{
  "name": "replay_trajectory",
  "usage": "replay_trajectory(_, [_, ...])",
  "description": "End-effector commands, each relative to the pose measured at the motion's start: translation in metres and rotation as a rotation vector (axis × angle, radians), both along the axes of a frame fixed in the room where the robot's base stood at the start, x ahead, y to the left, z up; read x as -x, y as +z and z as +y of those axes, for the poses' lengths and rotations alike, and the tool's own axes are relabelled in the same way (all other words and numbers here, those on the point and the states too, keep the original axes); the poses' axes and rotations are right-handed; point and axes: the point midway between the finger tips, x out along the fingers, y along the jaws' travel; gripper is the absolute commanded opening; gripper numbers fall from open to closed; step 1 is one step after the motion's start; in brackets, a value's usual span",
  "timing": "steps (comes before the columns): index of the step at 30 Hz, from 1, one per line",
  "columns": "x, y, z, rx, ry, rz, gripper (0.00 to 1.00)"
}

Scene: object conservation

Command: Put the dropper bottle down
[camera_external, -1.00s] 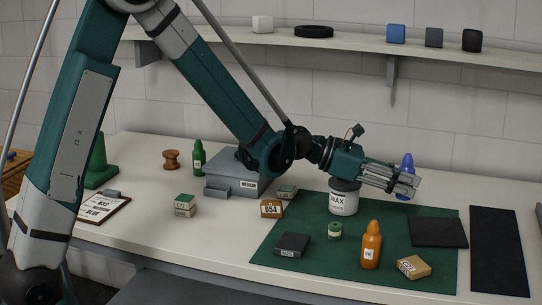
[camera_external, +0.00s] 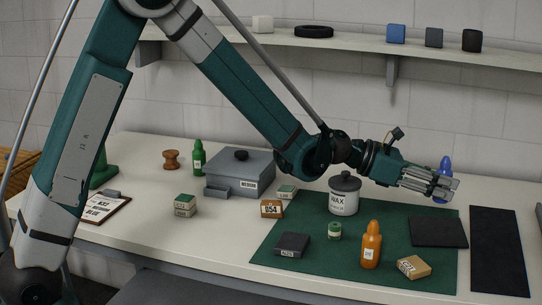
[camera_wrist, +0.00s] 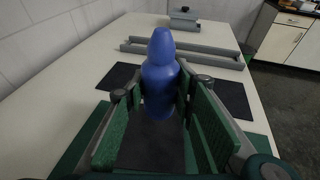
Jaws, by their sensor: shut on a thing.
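A blue dropper bottle (camera_wrist: 160,80) with a tapered top stands upright between the pads of my gripper (camera_wrist: 158,105) in the wrist view. In the external view the blue bottle (camera_external: 445,166) shows partly behind the fingers of my gripper (camera_external: 445,186), which is shut on it. The gripper holds it above the back right part of the table, near the green mat's (camera_external: 385,275) far right corner. An orange dropper bottle (camera_external: 371,247) stands on the mat, and a green one (camera_external: 197,158) stands at the back left.
A black pad (camera_external: 438,232) lies on the mat's right part; a longer dark pad (camera_external: 498,250) lies right of the mat. A WAX jar (camera_external: 343,198), a tan box (camera_external: 413,267), a dark box (camera_external: 292,245) and a grey box (camera_external: 240,173) stand left or in front.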

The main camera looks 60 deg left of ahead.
Motion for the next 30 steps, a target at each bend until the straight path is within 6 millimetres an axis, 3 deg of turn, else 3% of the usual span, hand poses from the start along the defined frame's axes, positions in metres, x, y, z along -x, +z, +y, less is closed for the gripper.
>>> replay_trajectory(15, [0.0,-0.057,0.0,0.0,0.0,0.0,0.13])
replay_trajectory(30, [0.0,-0.065,0.0,0.0,0.0,0.0,0.13])
